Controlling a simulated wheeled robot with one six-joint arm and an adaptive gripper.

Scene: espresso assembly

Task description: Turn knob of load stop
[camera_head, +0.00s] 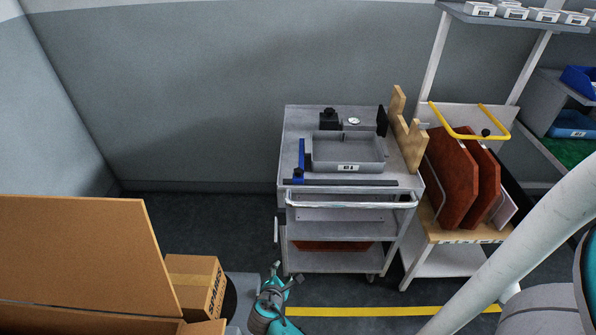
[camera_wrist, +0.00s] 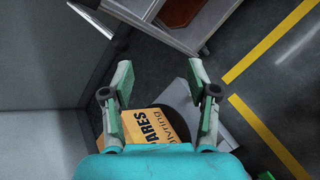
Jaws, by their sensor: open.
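A small black knob (camera_head: 486,132) sits by a yellow U-shaped bar (camera_head: 468,134) on the right-hand cart, above reddish-brown panels (camera_head: 452,178). I take this bar to be the load stop, but no label shows it. My gripper (camera_head: 276,272) is low in front of the middle cart, far left of and below the knob. In the wrist view my gripper (camera_wrist: 160,78) is open, with nothing between its fingers. The knob cannot be made out in the wrist view.
The middle cart (camera_head: 293,133) carries a grey KIT A tray (camera_head: 346,167) and has a front handle (camera_head: 350,203). Cardboard boxes (camera_head: 75,255) stand at the lower left. A shelf rack (camera_head: 572,140) stands at right. Dark floor between carts and boxes is clear.

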